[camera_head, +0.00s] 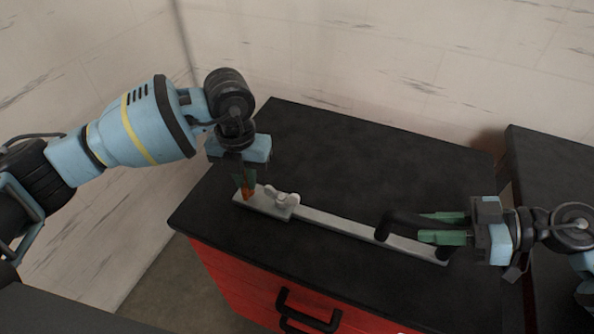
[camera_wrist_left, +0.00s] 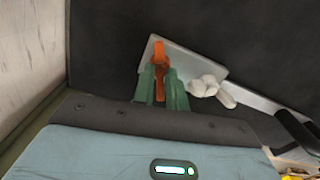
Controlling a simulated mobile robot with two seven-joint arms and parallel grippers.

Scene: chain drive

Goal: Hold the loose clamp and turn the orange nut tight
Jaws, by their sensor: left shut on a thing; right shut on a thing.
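An orange nut (camera_wrist_left: 158,50) stands on the left end of a light grey bar (camera_head: 340,228). My left gripper (camera_head: 245,183) points down over that end and is shut on the nut, with a green finger on each side in the left wrist view (camera_wrist_left: 161,85). A black bent piece (camera_head: 402,217), which looks like the clamp, is at the right part of the bar. My right gripper (camera_head: 442,227) lies level from the right and is shut on this piece between its green fingers. The fingers partly hide their grip.
A pale winged knob (camera_head: 283,198) sits on the bar just right of the nut and close to my left fingers. The black worktop (camera_head: 350,150) is clear behind the bar. A red drawer front with a black handle (camera_head: 308,315) is below the front edge.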

